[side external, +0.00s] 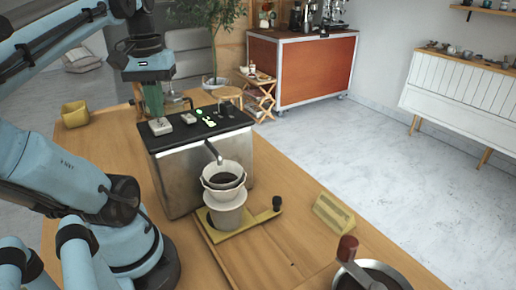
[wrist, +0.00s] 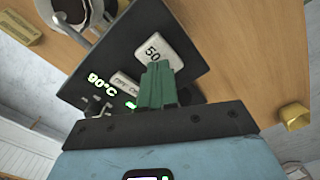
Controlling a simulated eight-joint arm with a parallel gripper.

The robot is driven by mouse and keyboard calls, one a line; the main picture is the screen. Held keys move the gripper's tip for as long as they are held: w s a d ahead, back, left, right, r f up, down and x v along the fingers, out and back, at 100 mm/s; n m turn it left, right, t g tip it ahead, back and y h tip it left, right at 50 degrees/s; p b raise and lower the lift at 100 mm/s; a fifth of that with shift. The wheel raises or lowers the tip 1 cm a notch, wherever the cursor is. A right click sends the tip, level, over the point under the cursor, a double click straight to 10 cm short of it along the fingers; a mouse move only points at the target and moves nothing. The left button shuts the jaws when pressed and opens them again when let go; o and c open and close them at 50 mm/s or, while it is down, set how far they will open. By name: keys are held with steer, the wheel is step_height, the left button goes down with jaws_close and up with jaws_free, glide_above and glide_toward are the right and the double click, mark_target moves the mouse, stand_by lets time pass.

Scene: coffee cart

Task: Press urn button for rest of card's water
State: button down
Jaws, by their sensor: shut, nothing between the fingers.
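The urn (side external: 190,170) is a steel box with a black top panel. A pale button marked 50 (wrist: 152,48) sits on the panel; it also shows in the side view (side external: 160,126). A second pale button (side external: 188,118) is beside it, near green lit readouts, one showing 90°C (wrist: 101,80). My gripper (side external: 153,112) points down over the 50 button with its green fingers closed and empty. In the wrist view the fingertips (wrist: 160,66) overlap the button's lower edge; contact cannot be told. The spout (side external: 213,152) ends over a white dripper (side external: 224,169) with dark grounds.
The dripper sits on a pale vessel (side external: 226,214) on a yellow base (side external: 246,227) with a black knob. A yellow block (side external: 334,212) lies to the right. A yellow container (side external: 75,113) stands at the table's left.

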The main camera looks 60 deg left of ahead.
steer(key=shift+r, duration=0.1)
steer(key=shift+r, duration=2.4)
steer(key=w+d+f+m, duration=0.1)
steer(key=w+m, duration=0.1)
steer(key=w, duration=0.1)
steer(key=w+d+f+m+t, duration=0.1)
steer(key=w+m, duration=0.1)
steer(key=w, duration=0.1)
steer(key=w+d+f+m+t+y, duration=0.1)
steer(key=w+f+m, duration=0.1)
steer(key=w, duration=0.1)
steer(key=shift+w+d, duration=0.1)
steer(key=shift+w, duration=0.25)
steer(key=w+d+f+m+t, duration=0.2)
steer(key=w+d+f+m, duration=0.1)
steer(key=d+f, duration=0.2)
steer(key=w+d+f+m+t+h, duration=0.1)
steer(key=w+d+f+m+t, duration=0.2)
steer(key=d+f, duration=0.3)
steer(key=d, duration=0.3)
steer(key=shift+f, duration=0.3)
